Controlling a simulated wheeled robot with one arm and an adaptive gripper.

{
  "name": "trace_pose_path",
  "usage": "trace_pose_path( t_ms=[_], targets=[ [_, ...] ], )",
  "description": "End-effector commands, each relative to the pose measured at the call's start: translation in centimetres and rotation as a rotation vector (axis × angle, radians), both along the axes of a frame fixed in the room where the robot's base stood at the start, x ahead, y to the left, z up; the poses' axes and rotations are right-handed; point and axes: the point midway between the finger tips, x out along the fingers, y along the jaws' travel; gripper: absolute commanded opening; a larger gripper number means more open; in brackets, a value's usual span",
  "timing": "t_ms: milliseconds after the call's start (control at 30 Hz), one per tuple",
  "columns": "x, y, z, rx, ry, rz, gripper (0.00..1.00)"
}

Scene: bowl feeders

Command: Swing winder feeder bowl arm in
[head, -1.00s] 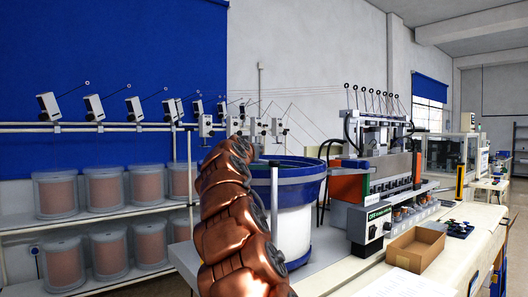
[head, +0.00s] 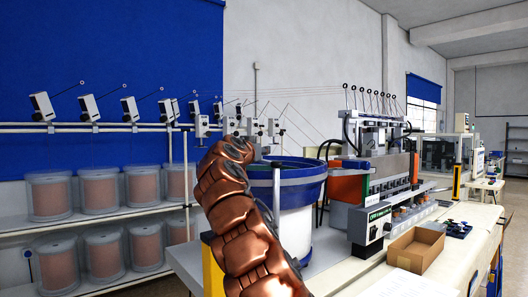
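The winder feeder bowl (head: 300,182) is blue-rimmed on a white drum (head: 296,232) and stands just right of my arm in the head view. A thin grey upright post (head: 276,205) stands in front of the bowl, with a short piece at its top. I cannot tell whether this is part of the bowl's arm. My copper-coloured arm rises from the bottom and covers the bowl's left side. My gripper is not distinguishable; the far end of the arm points away from the camera, near the bowl's left rim.
The winder machine (head: 374,215) stands right of the bowl. A cardboard box (head: 415,248) and papers (head: 405,282) lie on the bench. Shelves with copper wire spools (head: 100,190) fill the left. A yellow post (head: 212,268) stands beside my arm at lower left.

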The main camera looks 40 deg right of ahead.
Motion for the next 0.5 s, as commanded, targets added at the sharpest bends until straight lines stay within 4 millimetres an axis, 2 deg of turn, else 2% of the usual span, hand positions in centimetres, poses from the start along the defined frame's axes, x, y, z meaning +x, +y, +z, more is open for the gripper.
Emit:
trace_pose_path(
  t_ms=[367,400,500],
  targets=[
    [0.05,0.12,0.12,-0.003,-0.001,0.001,0.00],
    [0.05,0.12,0.12,-0.003,-0.001,0.001,0.33],
    [0.03,0.07,0.09,-0.002,0.000,0.001,0.43]
  ],
)
